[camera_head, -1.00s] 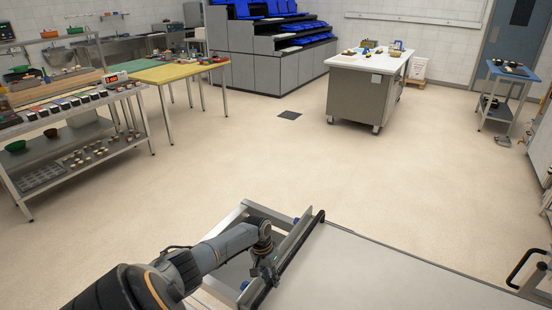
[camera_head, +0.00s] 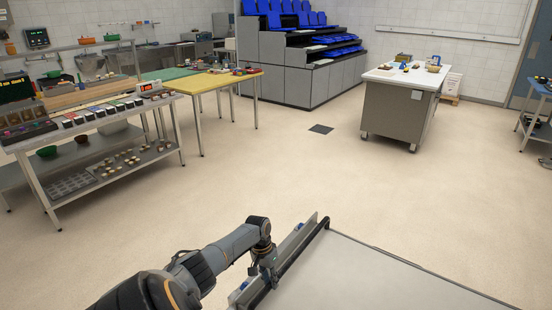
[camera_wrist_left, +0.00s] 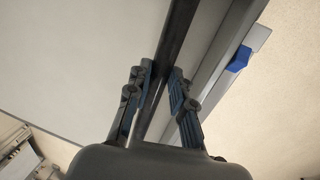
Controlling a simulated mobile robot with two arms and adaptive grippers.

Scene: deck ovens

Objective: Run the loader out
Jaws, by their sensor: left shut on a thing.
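The loader's pale flat bed (camera_head: 365,275) fills the bottom right of the head view, and its pale surface (camera_wrist_left: 75,60) fills the left of the left wrist view. A dark bar (camera_head: 304,247) runs along its front edge beside a metal rail. My left gripper (camera_head: 268,268) is shut on this bar. In the left wrist view the two fingers (camera_wrist_left: 163,76) stand on either side of the dark bar (camera_wrist_left: 180,28). My right gripper is out of view.
A white-topped counter (camera_head: 400,105) stands ahead. A yellow-topped table (camera_head: 215,82) and a metal shelf table (camera_head: 110,175) stand at left. A small blue-topped cart (camera_head: 540,90) shows at right.

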